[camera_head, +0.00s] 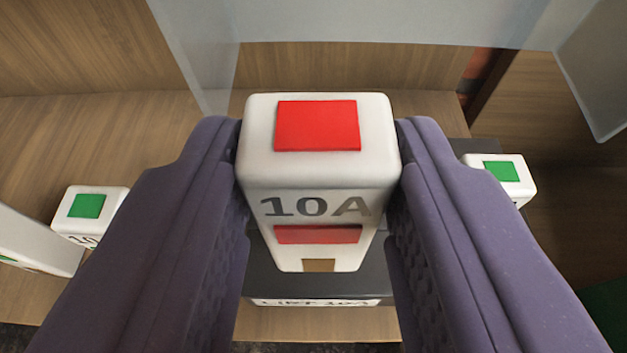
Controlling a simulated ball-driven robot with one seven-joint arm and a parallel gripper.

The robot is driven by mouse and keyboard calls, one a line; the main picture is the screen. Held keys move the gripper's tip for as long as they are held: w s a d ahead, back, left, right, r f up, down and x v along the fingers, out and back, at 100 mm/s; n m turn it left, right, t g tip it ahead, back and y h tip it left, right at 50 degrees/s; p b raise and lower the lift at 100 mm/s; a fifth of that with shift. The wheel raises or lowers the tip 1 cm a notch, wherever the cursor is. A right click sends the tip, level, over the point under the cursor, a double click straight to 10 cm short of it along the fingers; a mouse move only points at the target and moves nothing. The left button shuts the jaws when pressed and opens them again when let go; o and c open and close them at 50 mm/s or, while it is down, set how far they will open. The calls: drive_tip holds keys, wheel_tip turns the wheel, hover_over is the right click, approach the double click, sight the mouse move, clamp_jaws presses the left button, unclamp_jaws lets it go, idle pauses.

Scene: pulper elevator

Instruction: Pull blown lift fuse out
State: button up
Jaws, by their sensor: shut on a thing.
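The lift fuse (318,240) is a white block with a red square on top, a red bar on its front and "10A" printed between them. It fills the middle of the head camera view. My gripper (319,165) is shut on it, with one purple finger against each side. Below and behind the fuse is a dark holder (275,286) with a white label reading roughly "LIFT 10A". A brownish patch shows at the fuse's lower end. I cannot tell whether the fuse's lower end still sits in the holder.
White fuses with green tops stand at the left (88,212) and right (502,174). A white piece lies at the far left edge (35,240). A clear panel (390,22) hangs above and behind. Wooden surfaces surround the holder.

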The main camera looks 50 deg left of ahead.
drive_tip(key=s+d+f+b, duration=0.1)
drive_tip(key=s+d+b, duration=0.6)
drive_tip(key=s+d, duration=0.4)
drive_tip(key=shift+d+f+b, duration=0.25)
drive_tip(key=shift+d+b, duration=0.1)
drive_tip(key=shift+d, duration=0.5)
